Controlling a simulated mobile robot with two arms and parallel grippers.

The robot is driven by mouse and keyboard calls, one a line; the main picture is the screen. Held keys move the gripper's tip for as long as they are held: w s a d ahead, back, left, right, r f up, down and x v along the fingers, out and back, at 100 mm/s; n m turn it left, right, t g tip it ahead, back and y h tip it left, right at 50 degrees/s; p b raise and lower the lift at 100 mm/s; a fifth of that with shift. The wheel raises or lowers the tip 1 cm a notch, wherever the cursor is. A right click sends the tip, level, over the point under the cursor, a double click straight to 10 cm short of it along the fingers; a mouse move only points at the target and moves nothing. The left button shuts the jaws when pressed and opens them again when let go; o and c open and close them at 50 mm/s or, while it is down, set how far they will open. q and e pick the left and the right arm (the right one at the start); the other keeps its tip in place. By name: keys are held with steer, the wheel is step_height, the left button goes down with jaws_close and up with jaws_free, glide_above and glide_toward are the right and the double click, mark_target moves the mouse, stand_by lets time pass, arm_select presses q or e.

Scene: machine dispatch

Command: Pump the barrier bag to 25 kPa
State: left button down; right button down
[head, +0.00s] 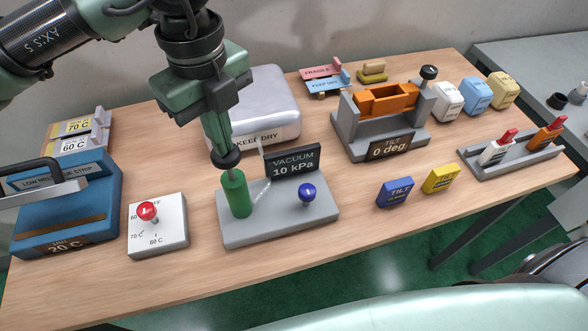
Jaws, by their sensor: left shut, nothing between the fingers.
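The silver barrier bag (262,97) lies at the back of the table, with a strip reading "KEEP DRY" on its front. In front of it is a grey vacuum base (270,228) with a green pump cylinder (236,196), a blue knob (307,191) and a dark display (292,162) reading "VACUUM 10 kPa". My left gripper (222,148) points down, shut and empty, directly over the pump's black handle (227,159); its tips appear to touch the handle. The gripper hides part of the bag's left side. My right gripper is not in view.
Left stand a blue sealer (75,215) reading "20 C" and a white dial box (158,238) with a red knob. Right are a tilt stand (390,133) reading "0 deg", blue (394,192) and yellow (441,179) blocks and a marker rack (512,158).

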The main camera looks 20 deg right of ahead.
arm_select(q)
steer(key=shift+f, duration=0.45)
steer(key=shift+r+p, duration=0.55)
steer(key=shift+r, duration=1.55)
steer(key=shift+f, duration=0.2)
steer(key=shift+f+b, duration=1.9)
steer(key=shift+b, duration=0.2)
steer(key=shift+r+p, duration=1.8)
steer(key=shift+r, duration=1.8)
